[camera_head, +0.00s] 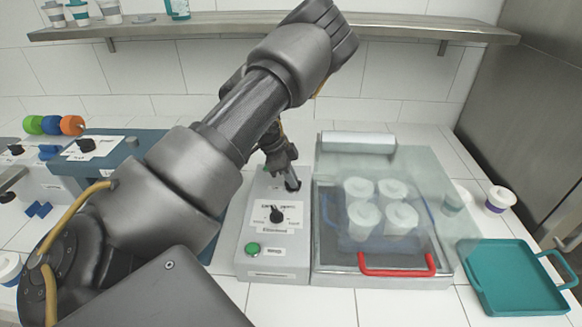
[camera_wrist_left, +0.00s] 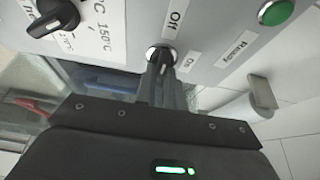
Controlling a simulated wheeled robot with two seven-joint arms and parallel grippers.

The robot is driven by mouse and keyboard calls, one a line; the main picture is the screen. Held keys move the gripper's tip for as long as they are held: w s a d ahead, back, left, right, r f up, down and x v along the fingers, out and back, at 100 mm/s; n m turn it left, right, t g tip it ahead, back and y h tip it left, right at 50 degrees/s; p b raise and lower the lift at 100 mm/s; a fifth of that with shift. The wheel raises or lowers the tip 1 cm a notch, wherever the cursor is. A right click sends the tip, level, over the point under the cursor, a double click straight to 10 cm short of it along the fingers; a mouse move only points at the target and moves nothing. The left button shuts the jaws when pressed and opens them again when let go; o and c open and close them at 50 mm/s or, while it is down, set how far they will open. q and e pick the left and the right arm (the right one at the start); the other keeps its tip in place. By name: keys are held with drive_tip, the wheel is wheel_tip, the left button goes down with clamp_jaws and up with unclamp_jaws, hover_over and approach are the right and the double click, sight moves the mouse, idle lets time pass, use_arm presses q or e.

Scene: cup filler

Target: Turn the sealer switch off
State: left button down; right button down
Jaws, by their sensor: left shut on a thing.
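The sealer is a grey machine with a front control panel (camera_head: 270,240) left of its clear lid. Its small black sealer switch sits at the panel's far right corner and is mostly covered by my left gripper (camera_head: 291,179) in the head view. My left gripper (camera_wrist_left: 166,78) is shut on the switch knob there. The fingers hide much of the knob, so I cannot tell which label it points to. My right gripper is not in view.
A black temperature dial (camera_head: 277,214) and a green button (camera_head: 253,248) are on the same panel. The clear lid (camera_head: 385,185) with a red handle (camera_head: 397,270) covers several white cups. A teal tray (camera_head: 515,280) lies to the right. A shelf (camera_head: 280,25) runs above.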

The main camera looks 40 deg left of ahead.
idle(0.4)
use_arm(q)
drive_tip(key=c, duration=1.5)
unclamp_jaws()
drive_tip(key=shift+a, duration=0.1)
drive_tip(key=shift+r, duration=0.45)
drive_tip(key=s+d+r+b, duration=0.1)
drive_tip(key=s+d+r, duration=0.2)
drive_tip(key=r, duration=0.1)
drive_tip(key=s+d+r+b, duration=0.1)
drive_tip(key=s+d+r, duration=0.2)
drive_tip(key=s+r, duration=0.1)
drive_tip(key=s+d+r+b, duration=0.2)
drive_tip(key=s+d+r, duration=0.1)
drive_tip(key=r, duration=0.1)
drive_tip(key=shift+s+d, duration=0.15)
drive_tip(key=shift+s, duration=0.25)
